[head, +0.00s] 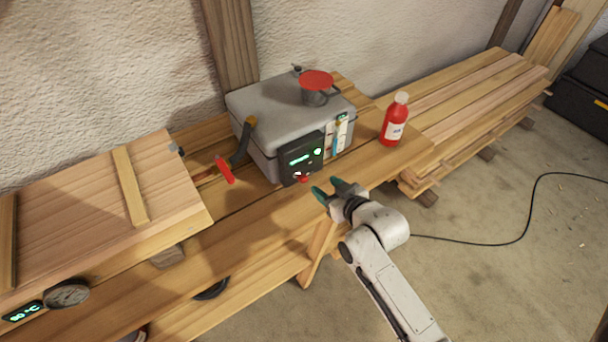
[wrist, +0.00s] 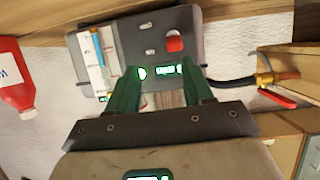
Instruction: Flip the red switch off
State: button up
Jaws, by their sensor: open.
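The red switch (head: 302,177) sits low on the dark control panel (head: 290,172) at the front of the grey box. In the wrist view the panel (wrist: 150,28) appears turned over, and the red switch (wrist: 174,42) shows in its upper part. The panel's green display and a round green light are lit. I cannot tell which way the switch is set. My gripper (head: 328,188) is open and empty, in front of the panel and a little right of the switch. Its green fingers (wrist: 159,72) are apart and not visibly touching the switch.
A red-handled valve (head: 225,170) with a dark hose is left of the grey box (head: 270,98). A red bottle (head: 395,122) stands right, and a red-lidded pot (head: 318,95) is on top. A wooden crate (head: 90,205) is at left. The floor at right is mostly open.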

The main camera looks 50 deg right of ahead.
jog(key=shift+p+v, duration=0.95)
jog(key=shift+v, duration=1.2)
jog(key=shift+s+f, duration=0.1)
jog(key=b+v, duration=0.1)
jog(key=v, duration=0.9)
jog(key=shift+s+r+b, duration=0.25)
jog(key=shift+s+b, duration=0.05)
jog(key=shift+b, duration=0.05)
